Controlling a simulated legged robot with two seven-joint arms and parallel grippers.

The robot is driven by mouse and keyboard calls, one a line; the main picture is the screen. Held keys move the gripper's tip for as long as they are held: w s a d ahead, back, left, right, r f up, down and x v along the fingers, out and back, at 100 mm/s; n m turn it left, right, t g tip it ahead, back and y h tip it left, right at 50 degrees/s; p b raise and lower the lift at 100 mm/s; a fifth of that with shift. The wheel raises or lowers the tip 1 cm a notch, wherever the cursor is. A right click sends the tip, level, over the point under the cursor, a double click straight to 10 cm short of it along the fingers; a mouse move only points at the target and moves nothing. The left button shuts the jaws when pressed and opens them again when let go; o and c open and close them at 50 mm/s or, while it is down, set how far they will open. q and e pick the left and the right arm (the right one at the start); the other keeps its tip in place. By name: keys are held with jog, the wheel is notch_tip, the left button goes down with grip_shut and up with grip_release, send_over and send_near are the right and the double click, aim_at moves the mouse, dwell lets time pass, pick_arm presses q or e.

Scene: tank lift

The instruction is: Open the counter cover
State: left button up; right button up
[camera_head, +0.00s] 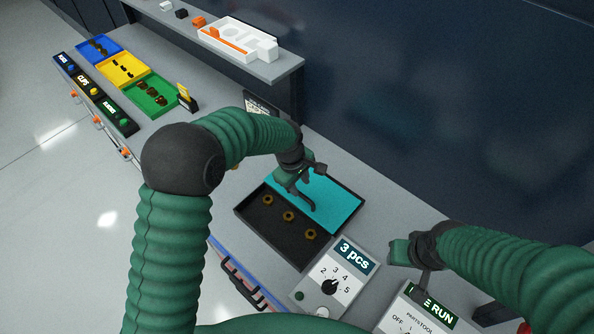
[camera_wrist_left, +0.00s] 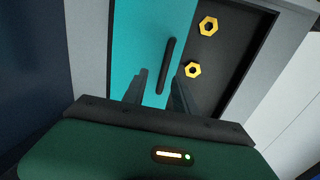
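The counter cover is a teal panel (camera_head: 325,197) on the back part of a black tray (camera_head: 258,240); it also shows in the left wrist view (camera_wrist_left: 143,40). A dark bar handle (camera_wrist_left: 166,66) runs along the cover's edge. Three brass nuts (camera_head: 289,216) lie in the uncovered front part. My left gripper (camera_head: 303,190) is above the cover at the handle. In the left wrist view its two fingers (camera_wrist_left: 160,92) are apart, with the handle between them; contact is not clear. My right gripper (camera_head: 400,252) is right of the tray, over the counter; its fingers are unclear.
A panel with a dial marked 3 pcs (camera_head: 336,280) stands in front of the tray. A RUN panel (camera_head: 420,310) is below my right gripper. Blue, yellow and green trays (camera_head: 150,112) are at the far left. A raised shelf (camera_head: 285,66) holds a white tray (camera_head: 205,44).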

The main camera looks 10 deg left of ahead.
pick_arm(q)
notch_tip(320, 180, up, 12)
jog(key=s+b, duration=0.1)
jog(key=s, duration=0.1)
jog(key=shift+a+r+b, duration=0.25)
jog(key=shift+a+b, duration=0.05)
jog(key=shift+a, duration=0.05)
jog(key=shift+a, duration=0.2)
jog(key=s+a+f+m+b, duration=0.1)
jog(key=s+a+f+m, duration=0.2)
jog(key=s, duration=0.3)
jog(key=s+a+f+m+b, duration=0.1)
jog(key=s+a+f+m, duration=0.3)
jog(key=s+a+f, duration=0.1)
jog(key=s+a+f+m+y, duration=0.1)
jog(key=s+a+f+m, duration=0.2)
jog(key=s, duration=0.5)
jog(key=shift+a+f+m+t+b, duration=0.4)
jog(key=shift+f+m, duration=0.1)
jog(key=shift+m, duration=0.1)
jog(key=shift+w+d, duration=0.1)
jog(key=shift+w, duration=0.05)
